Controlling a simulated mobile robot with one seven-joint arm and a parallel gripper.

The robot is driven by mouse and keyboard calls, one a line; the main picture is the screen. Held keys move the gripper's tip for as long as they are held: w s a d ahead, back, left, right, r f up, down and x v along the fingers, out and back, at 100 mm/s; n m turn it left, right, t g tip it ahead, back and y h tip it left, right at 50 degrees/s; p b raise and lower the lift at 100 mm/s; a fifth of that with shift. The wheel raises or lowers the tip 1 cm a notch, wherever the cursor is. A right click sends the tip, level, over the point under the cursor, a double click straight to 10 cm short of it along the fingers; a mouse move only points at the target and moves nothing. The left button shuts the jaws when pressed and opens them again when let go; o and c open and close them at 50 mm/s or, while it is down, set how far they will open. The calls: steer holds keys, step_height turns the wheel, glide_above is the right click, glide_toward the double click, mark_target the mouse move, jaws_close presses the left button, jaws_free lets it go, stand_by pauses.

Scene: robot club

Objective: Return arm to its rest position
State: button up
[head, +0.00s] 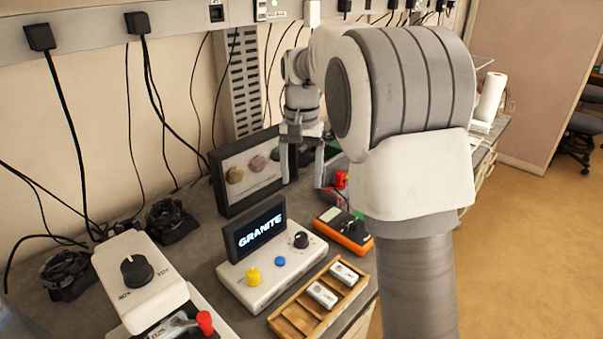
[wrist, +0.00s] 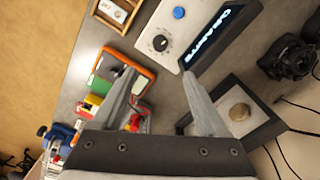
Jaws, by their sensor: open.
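My gripper (head: 301,165) is open and empty in the head view, pointing down over the back of the bench. It hangs just right of a dark display frame (head: 250,170) holding several round stone-like pieces. In the wrist view my gripper (wrist: 160,90) has its two fingers spread wide, with nothing between them but bench top. My arm fills the right middle of the head view and hides part of the bench behind it.
The bench holds a console with a "GRANITE" screen (head: 262,232), an orange multimeter (head: 344,228), a wooden tray (head: 292,319) with small white boxes and a white knob unit (head: 135,268). Black cables hang along the wall at left. Open floor (head: 530,230) lies at right.

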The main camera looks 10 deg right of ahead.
steer(key=s+r+n+t, duration=0.2)
steer(key=s+r, duration=0.1)
steer(key=s, duration=0.8)
steer(key=s+r+n+t, duration=0.2)
steer(key=s+r, duration=0.1)
steer(key=s, duration=0.7)
steer(key=s+f+n+t, duration=0.1)
steer(key=s+f, duration=0.2)
steer(key=s, duration=0.4)
steer(key=shift+s+t, duration=0.2)
steer(key=shift+t, duration=0.1)
stand_by(0.5)
